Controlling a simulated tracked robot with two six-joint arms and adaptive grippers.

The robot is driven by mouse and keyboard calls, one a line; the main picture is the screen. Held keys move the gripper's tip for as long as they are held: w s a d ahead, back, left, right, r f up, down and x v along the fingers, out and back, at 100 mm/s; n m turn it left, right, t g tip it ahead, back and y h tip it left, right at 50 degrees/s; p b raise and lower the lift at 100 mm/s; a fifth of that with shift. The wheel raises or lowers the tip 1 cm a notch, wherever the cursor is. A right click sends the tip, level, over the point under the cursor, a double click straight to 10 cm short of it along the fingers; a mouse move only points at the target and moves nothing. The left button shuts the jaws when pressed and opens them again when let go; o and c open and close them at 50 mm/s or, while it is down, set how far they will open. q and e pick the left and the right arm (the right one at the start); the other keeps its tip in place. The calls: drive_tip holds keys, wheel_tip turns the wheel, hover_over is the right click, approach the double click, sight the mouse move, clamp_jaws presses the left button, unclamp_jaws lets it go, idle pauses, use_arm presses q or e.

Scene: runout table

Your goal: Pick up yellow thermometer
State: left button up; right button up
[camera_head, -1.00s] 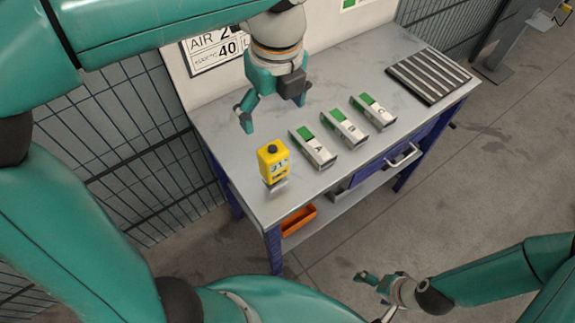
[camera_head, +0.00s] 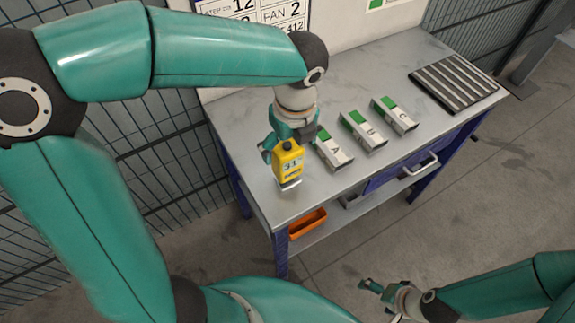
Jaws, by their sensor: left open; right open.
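The yellow thermometer (camera_head: 288,168) stands upright near the left front part of the grey table (camera_head: 335,195). My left gripper (camera_head: 278,150) is open, low over the table, right behind the thermometer. One finger shows at the thermometer's left side; the rest of the fingers is partly hidden behind it. I cannot tell whether they touch it. My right gripper (camera_head: 374,288) is open and empty, low at the bottom of the view, away from the table.
Blocks A (camera_head: 334,152), B (camera_head: 363,131) and C (camera_head: 394,115), with green ends, lie to the right of the thermometer. A ribbed dark mat (camera_head: 455,83) lies at the far right. An orange bin (camera_head: 308,223) sits on the lower shelf. Wire fencing stands at the left.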

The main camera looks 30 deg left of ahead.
use_arm(q)
drive_tip(key=f, duration=0.3)
drive_tip(key=a+f, duration=0.1)
drive_tip(key=f, duration=0.1)
drive_tip(key=shift+w, duration=0.35)
